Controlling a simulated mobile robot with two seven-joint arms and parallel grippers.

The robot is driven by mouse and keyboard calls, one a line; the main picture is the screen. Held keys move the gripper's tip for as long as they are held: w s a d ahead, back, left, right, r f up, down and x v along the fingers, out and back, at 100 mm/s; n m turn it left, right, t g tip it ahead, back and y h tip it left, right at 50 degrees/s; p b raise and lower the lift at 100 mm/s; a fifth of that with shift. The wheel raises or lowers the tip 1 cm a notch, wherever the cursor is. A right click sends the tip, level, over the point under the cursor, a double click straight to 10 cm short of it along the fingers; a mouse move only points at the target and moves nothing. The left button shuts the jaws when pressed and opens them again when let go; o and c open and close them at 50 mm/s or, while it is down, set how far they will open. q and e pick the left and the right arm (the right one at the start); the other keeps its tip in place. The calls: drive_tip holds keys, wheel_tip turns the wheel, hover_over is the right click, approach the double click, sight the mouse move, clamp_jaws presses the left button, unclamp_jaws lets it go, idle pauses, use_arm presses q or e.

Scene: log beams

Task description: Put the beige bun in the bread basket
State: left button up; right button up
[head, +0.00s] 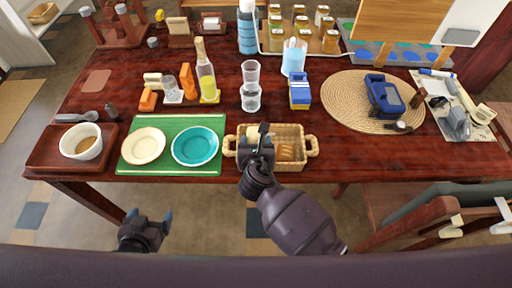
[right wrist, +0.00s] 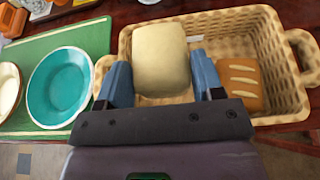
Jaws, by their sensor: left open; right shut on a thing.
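The beige bun (right wrist: 161,58) is between the blue fingers of my right gripper (right wrist: 163,82) in the right wrist view. In the head view my right gripper (head: 257,150) is over the left part of the bread basket (head: 312,147), and the bun (head: 254,132) shows just past it. The wicker basket also shows in the right wrist view (right wrist: 290,113), with the bun over its left end; whether the bun touches the bottom cannot be told. A brown scored loaf (right wrist: 243,86) lies in the basket's right part. My left gripper (head: 147,221) is open and empty, below the table's front edge.
A green mat (head: 180,123) with a cream bowl (head: 143,146) and a teal bowl (head: 195,147) lies left of the basket. Glasses (head: 251,85) and a blue-yellow box (head: 299,91) stand behind it. A round woven mat (head: 345,100) lies to the right.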

wheel_tip(320, 180, down, 2)
drive_tip(key=shift+f, duration=0.2)
use_arm(q)
drive_tip(key=shift+s+f, duration=0.1)
drive_tip(key=shift+f, duration=0.4)
use_arm(e)
drive_tip(key=shift+r, duration=0.1)
use_arm(q)
drive_tip(key=shift+s+f+b, duration=0.1)
drive_tip(key=shift+f+b, duration=0.05)
drive_tip(key=shift+b, duration=0.15)
use_arm(e)
drive_tip(key=shift+s+f, duration=0.1)
drive_tip(key=shift+f, duration=0.55)
drive_tip(key=o, duration=0.6)
drive_tip(key=shift+o, duration=0.3)
drive_tip(key=shift+f, duration=0.1)
